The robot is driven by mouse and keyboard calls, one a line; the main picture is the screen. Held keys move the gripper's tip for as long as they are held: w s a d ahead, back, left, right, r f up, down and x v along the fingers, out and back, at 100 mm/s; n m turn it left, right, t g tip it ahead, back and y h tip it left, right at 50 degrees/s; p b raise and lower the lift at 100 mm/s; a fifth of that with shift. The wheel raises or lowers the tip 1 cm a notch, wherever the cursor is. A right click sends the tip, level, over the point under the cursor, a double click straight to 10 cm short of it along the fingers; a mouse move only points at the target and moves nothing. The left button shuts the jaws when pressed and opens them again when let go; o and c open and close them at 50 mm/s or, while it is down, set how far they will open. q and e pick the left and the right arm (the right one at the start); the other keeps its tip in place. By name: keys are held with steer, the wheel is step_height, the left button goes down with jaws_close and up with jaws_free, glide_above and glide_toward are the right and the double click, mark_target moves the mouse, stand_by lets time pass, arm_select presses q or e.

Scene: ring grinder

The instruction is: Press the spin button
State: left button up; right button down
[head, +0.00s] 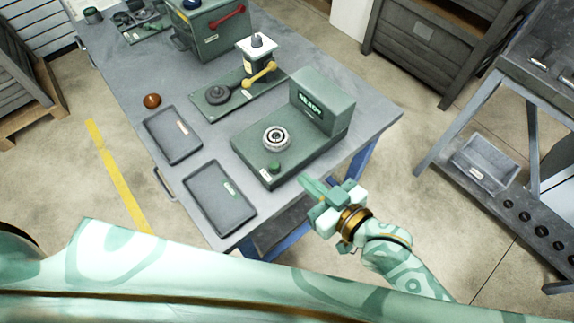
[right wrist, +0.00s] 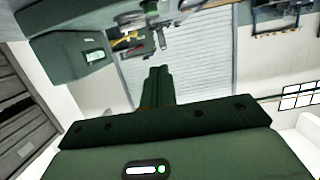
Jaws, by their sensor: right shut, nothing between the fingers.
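The green grinder machine (head: 322,98) stands at the right corner of the grey table, with a lit screen (head: 310,106) that reads READY. A round metal ring (head: 277,138) sits on its base. A green round button (head: 274,166) is at the front of the base, beside a small white label. My right gripper (head: 308,184) is shut and empty, to the right of the button and apart from it, near the table's front edge. In the right wrist view its fingers (right wrist: 158,72) are together, and the machine's screen (right wrist: 95,57) shows at upper left. My left gripper is not in view.
Two dark trays (head: 174,134) (head: 220,198) lie left of the machine, near a brown knob-like object (head: 152,100). A green plate with a yellow-handled press (head: 262,74) stands behind. A metal rack (head: 500,110) is at right. Floor between is clear.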

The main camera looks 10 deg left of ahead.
steer(key=shift+f, duration=0.1)
steer(key=b, duration=0.3)
glide_above(281, 176)
step_height(281, 176, down, 5)
steer(key=shift+w+a+r, duration=0.1)
steer(key=shift+f, duration=0.85)
